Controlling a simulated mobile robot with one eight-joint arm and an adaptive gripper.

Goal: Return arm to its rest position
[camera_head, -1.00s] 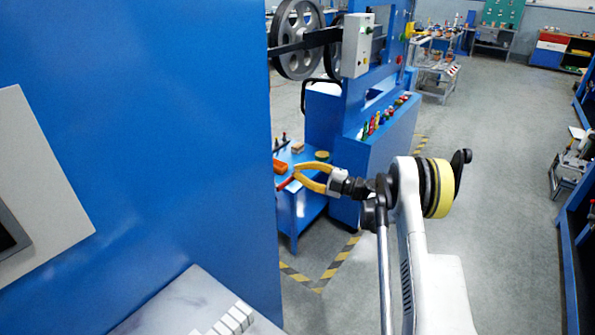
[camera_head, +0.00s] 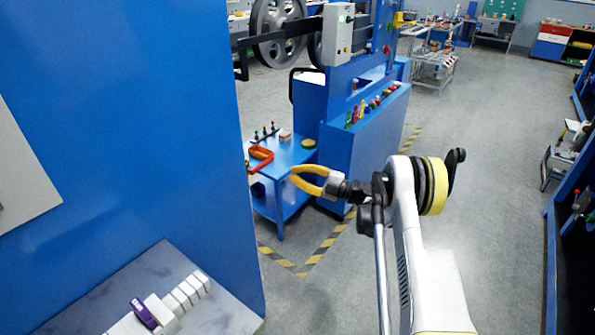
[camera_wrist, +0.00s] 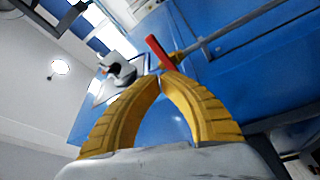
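My arm (camera_head: 405,200) reaches up from the lower right of the head view, its forearm pointing left. My gripper (camera_head: 293,175) has two yellow fingers that meet at the tips and form a loop. The wrist view also shows my gripper (camera_wrist: 163,77) with its fingertips together and nothing visible between them. A red bar (camera_wrist: 158,50) shows just beyond the tips in the wrist view; I see no grip on it. In the head view the gripper appears in front of a small blue table, with the distance unclear.
A large blue panel (camera_head: 130,130) fills the left. A blue machine (camera_head: 365,140) with pulley wheels (camera_head: 277,30) stands behind the gripper. The small blue table (camera_head: 290,158) bears an orange clamp-like tool (camera_head: 260,155). A grey bench (camera_head: 220,310) is at lower left. Open floor (camera_head: 480,160) lies to the right.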

